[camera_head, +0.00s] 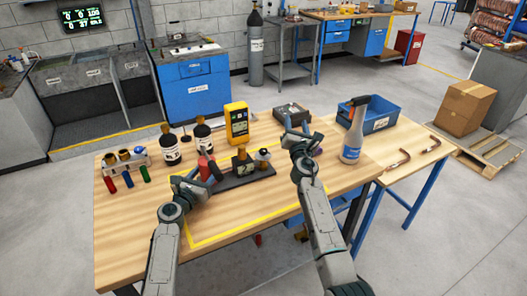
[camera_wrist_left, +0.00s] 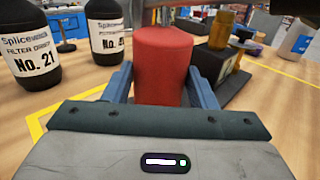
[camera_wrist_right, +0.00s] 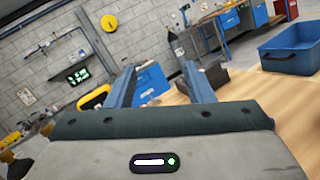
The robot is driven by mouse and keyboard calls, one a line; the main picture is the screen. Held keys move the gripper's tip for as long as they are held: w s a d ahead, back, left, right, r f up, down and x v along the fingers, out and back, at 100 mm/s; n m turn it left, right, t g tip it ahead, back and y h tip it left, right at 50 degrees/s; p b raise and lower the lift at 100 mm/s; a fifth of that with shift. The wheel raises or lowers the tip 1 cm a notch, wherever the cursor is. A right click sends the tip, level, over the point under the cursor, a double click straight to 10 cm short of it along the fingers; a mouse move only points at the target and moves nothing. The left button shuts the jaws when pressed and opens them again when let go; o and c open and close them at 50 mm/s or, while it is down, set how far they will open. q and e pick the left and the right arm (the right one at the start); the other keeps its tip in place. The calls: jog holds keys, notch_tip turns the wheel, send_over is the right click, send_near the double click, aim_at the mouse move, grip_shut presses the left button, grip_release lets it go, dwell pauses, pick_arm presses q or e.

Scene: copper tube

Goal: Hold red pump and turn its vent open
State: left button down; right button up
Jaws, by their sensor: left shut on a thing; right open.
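The red pump (camera_head: 205,166) stands on the work table at the left end of a black base. In the left wrist view it is a red cylinder (camera_wrist_left: 163,62), upright between my blue fingers. My left gripper (camera_head: 200,178) is shut on it; it also shows in the left wrist view (camera_wrist_left: 162,88). I cannot make out the pump's vent. My right gripper (camera_head: 297,138) is open and empty above the table, to the right of the pump and apart from it. It also shows in the right wrist view (camera_wrist_right: 160,86).
Two dark bottles and a yellow meter (camera_head: 236,122) stand behind. A spray bottle (camera_head: 352,140) and blue bin (camera_head: 375,118) stand right. The yellow-taped front area is mostly clear.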

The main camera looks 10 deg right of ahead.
aim_at(266, 153)
jog(key=s+a+f+n+g+y, duration=0.1)
jog(key=s+a+f+n+y, duration=0.1)
jog(key=s+f+n+y, duration=0.1)
jog(key=s+a+f+n+g+y, duration=0.1)
jog(key=s+a+f+n+y, duration=0.1)
jog(key=s+f+n+y, duration=0.1)
jog(key=s+a+f+n+g+y, duration=0.2)
jog(key=s+f+n+y, duration=0.1)
jog(key=s+n+y, duration=0.1)
jog(key=shift+s+n, duration=0.5)
jog(key=x, duration=1.1)
jog(key=shift+w+a, duration=0.25)
jog(key=shift+y, duration=0.3)
jog(key=c, duration=0.9)
